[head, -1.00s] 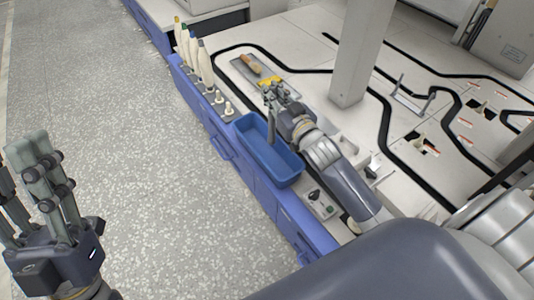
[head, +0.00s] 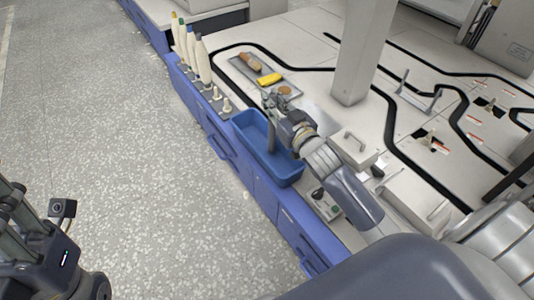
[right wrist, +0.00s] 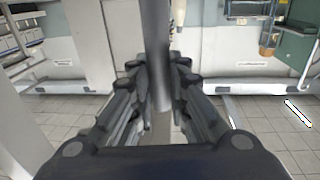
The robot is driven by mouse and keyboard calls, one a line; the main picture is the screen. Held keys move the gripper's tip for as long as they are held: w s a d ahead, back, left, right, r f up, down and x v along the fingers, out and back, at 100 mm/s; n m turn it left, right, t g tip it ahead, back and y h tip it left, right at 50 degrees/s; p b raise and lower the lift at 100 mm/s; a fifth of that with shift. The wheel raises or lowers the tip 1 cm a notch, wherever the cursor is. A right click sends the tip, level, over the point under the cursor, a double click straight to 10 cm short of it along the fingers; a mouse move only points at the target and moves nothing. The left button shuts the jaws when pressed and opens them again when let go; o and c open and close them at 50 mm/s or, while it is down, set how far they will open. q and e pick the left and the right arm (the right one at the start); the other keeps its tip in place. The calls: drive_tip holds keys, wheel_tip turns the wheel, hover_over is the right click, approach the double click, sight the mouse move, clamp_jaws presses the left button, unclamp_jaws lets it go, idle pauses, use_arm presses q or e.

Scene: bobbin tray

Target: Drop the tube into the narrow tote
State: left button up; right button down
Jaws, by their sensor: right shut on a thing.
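The narrow tote (head: 285,171) is a long blue open box at the counter's edge, in the middle of the head view. My right gripper (head: 275,104) is above its far part, shut on a grey tube (head: 271,136). The tube hangs roughly upright, its lower end seen against the tote's inside; I cannot tell whether it touches the bottom. In the right wrist view the tube (right wrist: 157,50) stands between the fingers of my right gripper (right wrist: 157,100). My left gripper (head: 12,205) is at the lower left, its fingers partly cut off by the frame.
A metal tray (head: 246,72) with brown and yellow pieces lies beyond the tote. Tall pale bobbins (head: 203,62) and short pegs (head: 226,106) line the counter edge at left. A pale post (head: 361,55) rises behind. A white handled box (head: 352,147) is right of my right arm.

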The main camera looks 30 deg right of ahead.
drive_tip(key=c, duration=1.5)
unclamp_jaws()
drive_tip(key=shift+o, duration=0.2)
drive_tip(key=s, duration=1.2)
drive_tip(key=shift+d, duration=0.15)
